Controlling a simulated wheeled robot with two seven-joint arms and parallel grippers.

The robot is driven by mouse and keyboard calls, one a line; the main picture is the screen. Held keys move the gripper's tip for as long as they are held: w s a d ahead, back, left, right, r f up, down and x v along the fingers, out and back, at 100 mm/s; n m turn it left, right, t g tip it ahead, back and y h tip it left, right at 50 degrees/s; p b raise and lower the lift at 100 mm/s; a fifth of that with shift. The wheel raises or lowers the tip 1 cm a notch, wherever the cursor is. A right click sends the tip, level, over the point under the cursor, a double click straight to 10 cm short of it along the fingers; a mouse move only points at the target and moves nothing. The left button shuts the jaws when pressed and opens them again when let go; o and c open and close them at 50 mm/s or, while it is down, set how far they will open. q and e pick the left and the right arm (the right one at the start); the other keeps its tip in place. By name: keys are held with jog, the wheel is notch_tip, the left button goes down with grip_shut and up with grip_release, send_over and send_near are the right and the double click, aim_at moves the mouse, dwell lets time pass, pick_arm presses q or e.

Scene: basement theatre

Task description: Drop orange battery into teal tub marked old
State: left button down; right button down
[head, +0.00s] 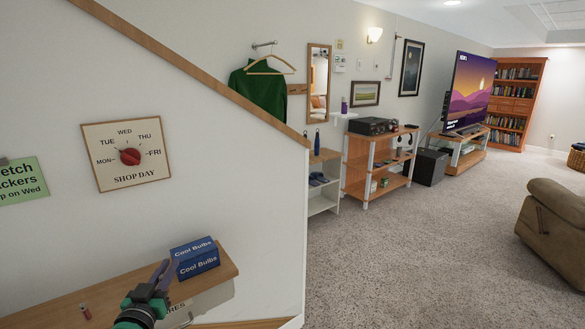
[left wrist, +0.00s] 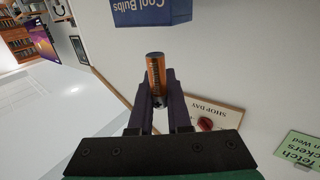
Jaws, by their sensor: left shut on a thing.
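My left gripper (head: 165,272) is shut on an orange battery with a dark end, held between its dark purple fingers. The orange battery (left wrist: 155,72) shows plainly in the left wrist view, sticking out past the fingertips of the gripper (left wrist: 156,88). In the head view I cannot make out the battery. The gripper there is over the wooden shelf, just left of the blue bulb box. No teal tub marked old shows in either view. My right gripper is not in view.
The wooden shelf (head: 55,308) carries a blue Cool Bulbs box (head: 195,260) and a small red cylinder (head: 85,311). A pale label ending in "RES" (head: 176,316) is partly hidden by my gripper. A Shop Day dial board (head: 126,176) hangs above. Open carpet (head: 420,240) lies to the right.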

pick_arm(q)
jog(key=s+d+f+p, duration=0.1)
jog(key=s+d+f, duration=0.2)
jog(key=s, duration=0.3)
jog(key=s+d+f+p, duration=0.1)
jog(key=s+d+f, duration=0.2)
jog(key=s+d, duration=0.3)
jog(key=s+d+f+h+p, duration=0.1)
jog(key=s+d+f, duration=0.2)
jog(key=s, duration=0.5)
jog(key=shift+d+f+m, duration=0.3)
jog(key=shift+d+f, duration=0.1)
jog(key=shift+d, duration=0.4)
